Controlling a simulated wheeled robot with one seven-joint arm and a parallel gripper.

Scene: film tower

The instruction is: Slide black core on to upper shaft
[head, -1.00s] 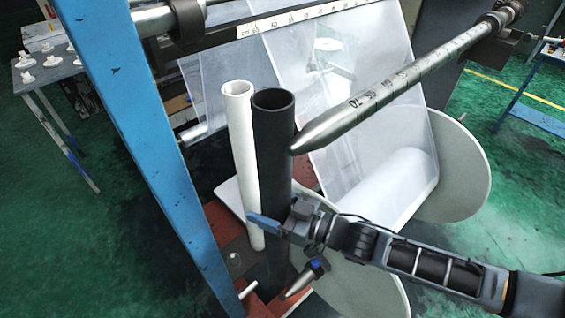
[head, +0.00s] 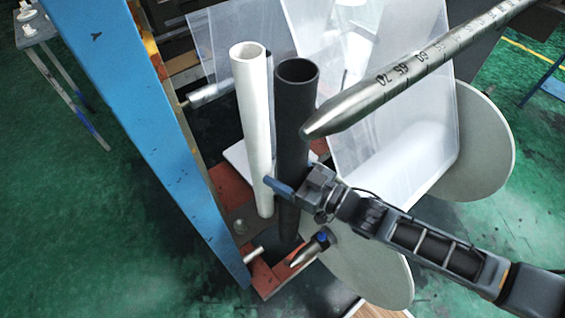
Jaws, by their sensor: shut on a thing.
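The black core (head: 294,120) is a long dark tube standing upright in the middle of the head view, its open end up. My gripper (head: 285,188) is shut on it at about mid-height, with a blue finger showing across its front left. The upper shaft (head: 400,75) is a steel bar with number marks and a tapered tip, running from the upper right down to the tip beside the core's upper part. The core is upright, not in line with the shaft. I cannot tell whether the tip touches the core.
A white core (head: 254,130) stands upright just left of the black one. A blue post (head: 140,130) crosses the left side. A lower shaft tip (head: 308,250) shows below my gripper. Green floor is open at left.

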